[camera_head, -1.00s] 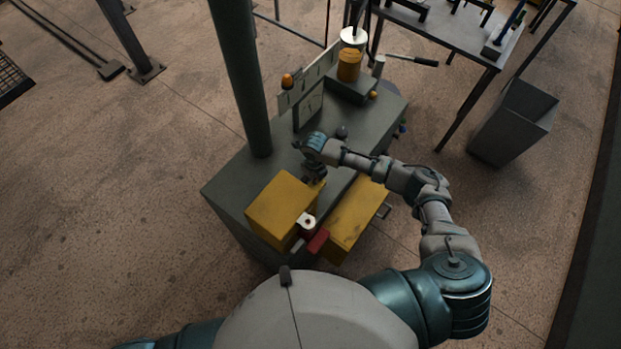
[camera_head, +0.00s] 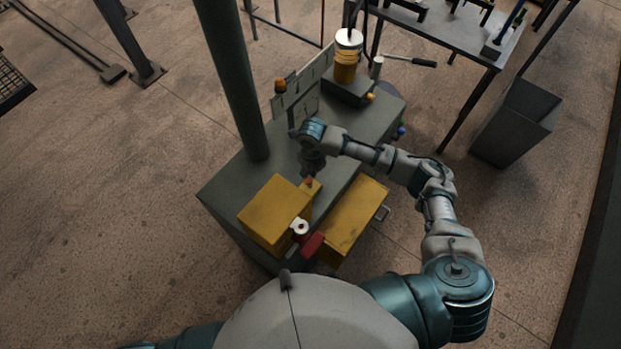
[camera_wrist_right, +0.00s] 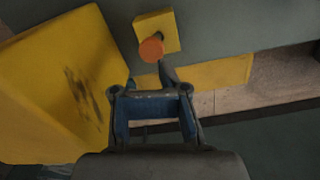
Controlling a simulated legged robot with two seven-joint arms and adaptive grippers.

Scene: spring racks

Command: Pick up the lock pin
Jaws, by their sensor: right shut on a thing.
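The lock pin (camera_head: 309,181) shows as a small orange-red round head at a small yellow block beside the larger yellow box on the grey cabinet. In the right wrist view its orange head (camera_wrist_right: 152,48) lies in front of the small yellow block (camera_wrist_right: 167,24). My right gripper (camera_head: 311,173) is over the cabinet top, right at the pin, and its fingers are shut on it. In the wrist view the gripper (camera_wrist_right: 151,72) reaches up to the head; the grip itself is partly hidden. Whether the pin is clear of the block cannot be told. My left gripper is out of view.
The yellow box (camera_head: 274,213) stands close to the gripper, with a red part (camera_head: 312,245) at its front. A second yellow box (camera_head: 352,218) is to its right. A green post (camera_head: 235,90) and an upright panel (camera_head: 300,97) stand behind. The cabinet top (camera_head: 366,125) has free room.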

